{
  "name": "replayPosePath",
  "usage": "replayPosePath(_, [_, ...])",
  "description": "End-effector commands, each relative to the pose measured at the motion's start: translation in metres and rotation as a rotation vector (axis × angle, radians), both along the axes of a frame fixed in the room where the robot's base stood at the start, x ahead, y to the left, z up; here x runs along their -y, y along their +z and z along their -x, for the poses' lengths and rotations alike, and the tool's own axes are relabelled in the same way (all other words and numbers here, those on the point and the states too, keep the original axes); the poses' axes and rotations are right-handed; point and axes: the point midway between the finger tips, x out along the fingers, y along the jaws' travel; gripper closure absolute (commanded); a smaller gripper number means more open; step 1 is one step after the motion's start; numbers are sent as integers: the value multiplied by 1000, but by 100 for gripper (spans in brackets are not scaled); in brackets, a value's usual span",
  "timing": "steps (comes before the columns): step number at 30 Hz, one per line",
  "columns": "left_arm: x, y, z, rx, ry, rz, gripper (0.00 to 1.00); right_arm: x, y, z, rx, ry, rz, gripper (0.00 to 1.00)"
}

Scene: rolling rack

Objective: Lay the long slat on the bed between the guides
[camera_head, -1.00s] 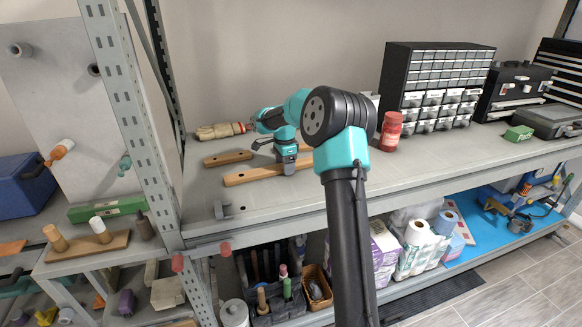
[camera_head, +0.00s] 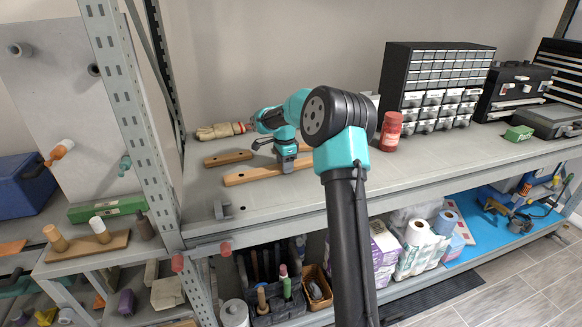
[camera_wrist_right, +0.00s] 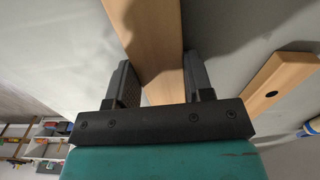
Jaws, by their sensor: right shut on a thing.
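The long slat (camera_head: 257,174) is a light wooden strip on the grey shelf in the head view; I cannot tell whether it touches the surface. My right gripper (camera_head: 289,164) reaches down over its right part and is shut on it. In the right wrist view, the slat (camera_wrist_right: 150,35) runs between the two dark fingers (camera_wrist_right: 160,72). The slat's right end is hidden behind my arm in the head view. A shorter wooden slat (camera_head: 228,158) with a hole lies behind it. I cannot pick out the bed and guides with certainty. My left gripper is not in view.
A small grey bracket (camera_head: 222,209) sits near the shelf's front left. Work gloves (camera_head: 218,131) lie at the back. A red jar (camera_head: 391,132) and a drawer cabinet (camera_head: 433,85) stand to the right. A perforated upright post (camera_head: 128,110) bounds the left side.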

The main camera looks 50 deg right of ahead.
Motion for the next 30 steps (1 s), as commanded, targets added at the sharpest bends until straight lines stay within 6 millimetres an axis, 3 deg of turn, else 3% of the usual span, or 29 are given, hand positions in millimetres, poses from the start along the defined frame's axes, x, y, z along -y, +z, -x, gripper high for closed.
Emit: replayPosePath(30, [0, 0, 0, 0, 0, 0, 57, 0, 57, 0, 2, 0, 1, 82])
